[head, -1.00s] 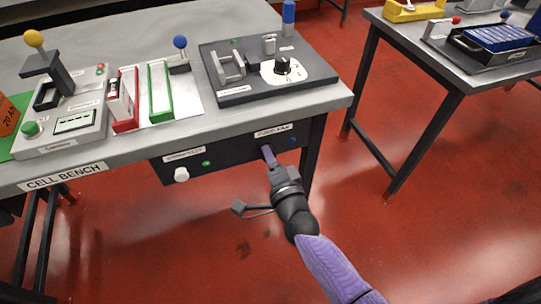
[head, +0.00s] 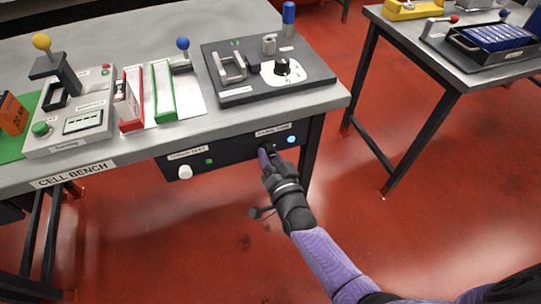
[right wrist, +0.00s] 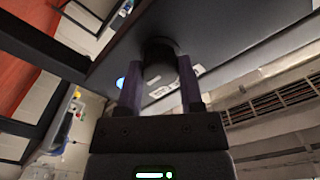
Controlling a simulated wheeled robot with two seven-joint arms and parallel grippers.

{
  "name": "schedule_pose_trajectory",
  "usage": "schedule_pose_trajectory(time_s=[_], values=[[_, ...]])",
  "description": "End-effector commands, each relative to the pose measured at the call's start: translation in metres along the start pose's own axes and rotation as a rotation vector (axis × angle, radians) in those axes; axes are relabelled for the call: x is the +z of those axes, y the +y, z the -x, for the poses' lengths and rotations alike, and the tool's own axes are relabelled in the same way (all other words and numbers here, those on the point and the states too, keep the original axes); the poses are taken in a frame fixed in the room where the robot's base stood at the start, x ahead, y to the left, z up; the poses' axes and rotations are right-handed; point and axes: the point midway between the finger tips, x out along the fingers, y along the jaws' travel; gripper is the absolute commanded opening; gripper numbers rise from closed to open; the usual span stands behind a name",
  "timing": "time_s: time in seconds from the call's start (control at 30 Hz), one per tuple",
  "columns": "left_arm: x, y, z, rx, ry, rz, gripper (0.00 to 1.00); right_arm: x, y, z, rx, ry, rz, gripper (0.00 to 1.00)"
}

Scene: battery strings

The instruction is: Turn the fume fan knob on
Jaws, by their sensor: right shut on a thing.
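The fume fan knob (right wrist: 158,60) is dark and round in the right wrist view, on the dark front panel (head: 232,152) under the bench edge. My right gripper (head: 265,153) is at the panel, and its purple fingers stand on either side of the knob, shut on it. In the head view the gripper mostly hides the knob. The fume fan label (head: 272,130) is above it. A small light (head: 291,139) to the right of the knob glows bright blue, and it also shows in the right wrist view (right wrist: 120,82). My left gripper is not in view.
A white knob (head: 185,172) and a green light (head: 209,161) are on the same panel to the left. The bench top (head: 222,118) above carries several devices. A second table (head: 440,70) stands at the right, with open red floor between.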

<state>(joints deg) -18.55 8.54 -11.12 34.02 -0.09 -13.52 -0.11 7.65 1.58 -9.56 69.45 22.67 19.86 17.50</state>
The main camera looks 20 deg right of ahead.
Motion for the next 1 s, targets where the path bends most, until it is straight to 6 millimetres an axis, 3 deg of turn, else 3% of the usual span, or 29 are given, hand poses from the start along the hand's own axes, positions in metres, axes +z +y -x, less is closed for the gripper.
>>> schedule_pose_trajectory(time_s=[0.6,0.63,0.7,0.77,0.8,1.0], values=[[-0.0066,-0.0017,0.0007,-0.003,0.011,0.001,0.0,0.0006,0.0007,0.0003,0.001,-0.001,0.035,0.0],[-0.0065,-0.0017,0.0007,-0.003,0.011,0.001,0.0,0.0006,0.0007,0.0003,0.001,-0.001,0.035,0.54],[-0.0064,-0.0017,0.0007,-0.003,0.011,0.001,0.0,0.0005,0.0006,0.0003,0.001,-0.001,0.035,0.69],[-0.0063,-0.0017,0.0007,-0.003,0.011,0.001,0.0,0.0004,0.0005,0.0002,0.001,-0.001,0.034,0.81],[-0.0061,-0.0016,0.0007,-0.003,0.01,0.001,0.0,0.0003,0.0005,0.0002,0.001,-0.001,0.034,0.83],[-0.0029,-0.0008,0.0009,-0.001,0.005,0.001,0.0,0.0002,0.0003,0.0001,0.0,0.0,0.033,0.83]])
